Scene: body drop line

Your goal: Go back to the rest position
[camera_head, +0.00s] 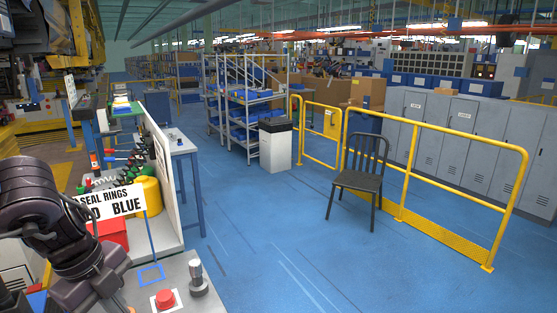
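Dark links of my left arm fill the lower left corner of the head view, in front of the workbench. I cannot make out the fingers of my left gripper. No part of my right arm or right gripper shows.
A red push button (165,298) and a grey knob post (197,278) sit on the bench's near end. Blue floor lies open to the right. Beyond are a dark chair (358,180), yellow railings (440,127), a white bin (275,147) and a shelf rack (245,100).

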